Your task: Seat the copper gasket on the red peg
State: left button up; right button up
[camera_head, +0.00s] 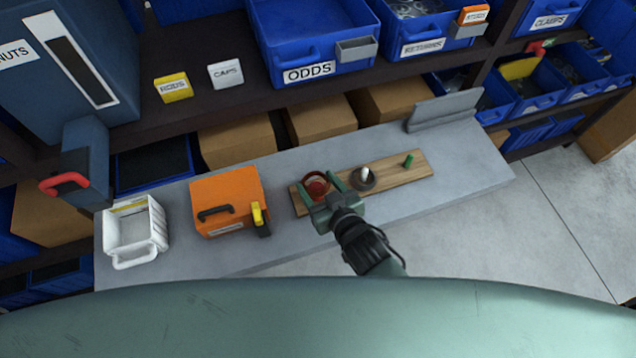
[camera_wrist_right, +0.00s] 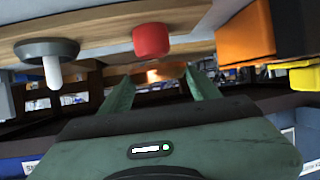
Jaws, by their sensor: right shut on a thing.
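The copper gasket (camera_head: 317,173) is a reddish ring between the fingers of my right gripper (camera_head: 334,185). In the head view the red peg (camera_head: 317,188) shows inside the ring's outline. In the right wrist view, which is upside down, the gasket (camera_wrist_right: 165,73) is edge-on between the fingertips of my right gripper (camera_wrist_right: 160,82). There the red peg (camera_wrist_right: 151,40) stands on the board with its free end close to the gasket; a small gap seems to part them. My right gripper is shut on the gasket. My left gripper is not in view.
The wooden board (camera_head: 395,178) also bears a white peg (camera_head: 364,174) with a dark ring at its base and a green peg (camera_head: 408,160). An orange box (camera_head: 228,197) stands left of the board, then a white basket (camera_head: 134,228). The bench's right end (camera_head: 470,160) is clear.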

aim_at(318, 195)
jog(key=shift+p, duration=0.55)
dwell(1.2)
jog(key=shift+f+b, duration=1.75)
jog(key=shift+f, duration=0.65)
jog(key=o, duration=1.4)
jog(key=shift+o, duration=0.2)
jog(key=shift+s, duration=0.1)
jog(key=b+v, duration=0.1)
jog(key=v, duration=0.6)
jog(key=shift+s+d+r, duration=0.15)
jog(key=shift+s+r, duration=0.05)
jog(key=shift+r, duration=0.05)
